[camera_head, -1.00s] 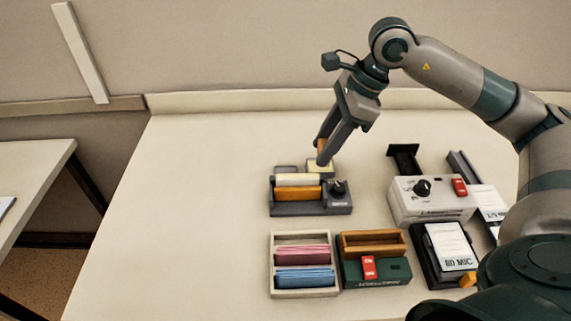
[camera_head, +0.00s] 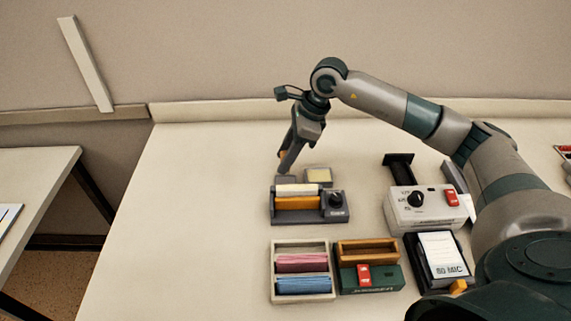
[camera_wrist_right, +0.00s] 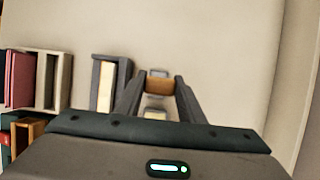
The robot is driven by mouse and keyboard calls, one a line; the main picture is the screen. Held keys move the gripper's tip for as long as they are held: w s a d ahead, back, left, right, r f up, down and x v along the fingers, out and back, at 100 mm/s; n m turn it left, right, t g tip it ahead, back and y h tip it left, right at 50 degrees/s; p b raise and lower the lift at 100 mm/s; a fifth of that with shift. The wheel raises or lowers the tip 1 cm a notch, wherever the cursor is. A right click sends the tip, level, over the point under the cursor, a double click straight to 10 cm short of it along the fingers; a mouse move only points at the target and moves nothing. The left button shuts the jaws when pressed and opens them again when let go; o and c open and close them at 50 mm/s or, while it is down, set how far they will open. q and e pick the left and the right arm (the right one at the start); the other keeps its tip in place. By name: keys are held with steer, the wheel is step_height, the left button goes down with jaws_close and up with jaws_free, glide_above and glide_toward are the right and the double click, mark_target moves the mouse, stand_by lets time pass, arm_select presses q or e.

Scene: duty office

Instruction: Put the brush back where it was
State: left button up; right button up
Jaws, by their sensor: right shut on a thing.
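My right gripper (camera_head: 287,166) is shut on the brush, a small orange-brown wooden block (camera_wrist_right: 159,86) between its fingers in the right wrist view. In the head view the fingers hide most of the brush; a sliver of orange (camera_head: 282,155) shows at their left side. The gripper points down, just above or at a small grey tray (camera_head: 286,181) behind the dark holder. I cannot tell whether the brush touches this tray. A second small tray with a cream pad (camera_head: 318,175) lies to its right. My left gripper is not in view.
A dark holder (camera_head: 335,215) with a cream and an orange roll stands in front. Nearer are a card box (camera_head: 302,297), a green device with a wooden tray (camera_head: 385,282), a white control box (camera_head: 428,215) and a black clipboard-like unit (camera_head: 440,262). The table's left side is clear.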

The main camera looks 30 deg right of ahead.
steer(key=shift+f+p, duration=1.05)
steer(key=shift+f, duration=0.95)
steer(key=shift+f+b, duration=0.25)
steer(key=shift+b, duration=0.15)
steer(key=o, duration=0.9)
steer(key=shift+o, duration=0.2)
